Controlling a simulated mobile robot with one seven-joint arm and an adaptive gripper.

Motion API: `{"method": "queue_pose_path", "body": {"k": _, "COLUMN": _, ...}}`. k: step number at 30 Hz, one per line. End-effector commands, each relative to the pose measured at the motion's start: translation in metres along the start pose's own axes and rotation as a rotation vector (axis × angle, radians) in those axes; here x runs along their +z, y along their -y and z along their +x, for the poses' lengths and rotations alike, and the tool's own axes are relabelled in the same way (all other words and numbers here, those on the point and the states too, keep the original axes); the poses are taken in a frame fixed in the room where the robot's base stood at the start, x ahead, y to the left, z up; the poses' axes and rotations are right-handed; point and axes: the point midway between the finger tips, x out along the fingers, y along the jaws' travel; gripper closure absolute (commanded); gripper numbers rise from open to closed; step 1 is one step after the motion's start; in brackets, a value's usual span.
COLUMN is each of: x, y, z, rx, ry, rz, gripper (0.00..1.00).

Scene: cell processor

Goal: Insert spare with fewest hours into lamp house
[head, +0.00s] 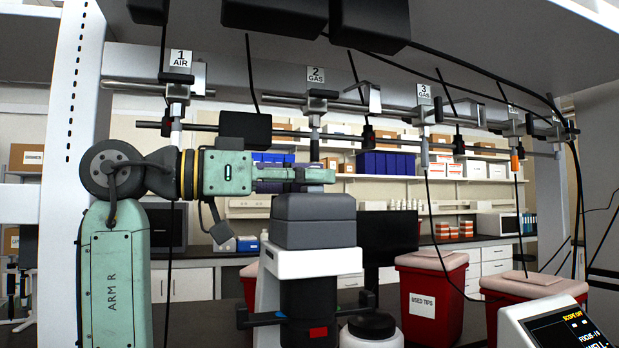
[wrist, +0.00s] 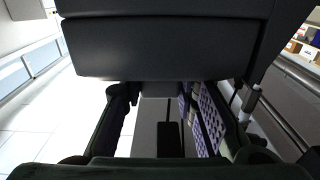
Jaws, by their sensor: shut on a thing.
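My gripper (head: 297,176) is at the top of a dark grey two-tier housing (head: 313,222) on a white and black microscope-like instrument (head: 312,264). A small grey part (head: 319,175) shows at the fingertips, just above the housing. In the wrist view my two dark fingers (wrist: 153,92) with purple pads stand on either side of a grey piece (wrist: 155,88), mostly hidden under a large dark block (wrist: 160,48). I cannot tell whether the held piece is a lamp spare. No hours label is readable.
Numbered hose fittings, such as 1 AIR (head: 180,60) and 2 GAS (head: 316,75), hang from the rail above. Red bins (head: 432,300) stand behind right. A white jar (head: 371,332) is close to the instrument. A tilted screen (head: 566,328) is at the lower right.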

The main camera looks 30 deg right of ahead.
Motion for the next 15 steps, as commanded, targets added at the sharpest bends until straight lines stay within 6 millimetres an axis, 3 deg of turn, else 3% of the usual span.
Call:
{"method": "queue_pose_path", "body": {"k": 5, "x": 0.005, "y": 0.0, "z": 0.001, "rx": 0.005, "ry": 0.016, "rz": -0.006, "gripper": 1.0}}
{"method": "queue_pose_path", "body": {"k": 15, "x": -0.006, "y": 0.0, "z": 0.001, "rx": 0.005, "ry": 0.014, "rz": -0.006, "gripper": 1.0}}
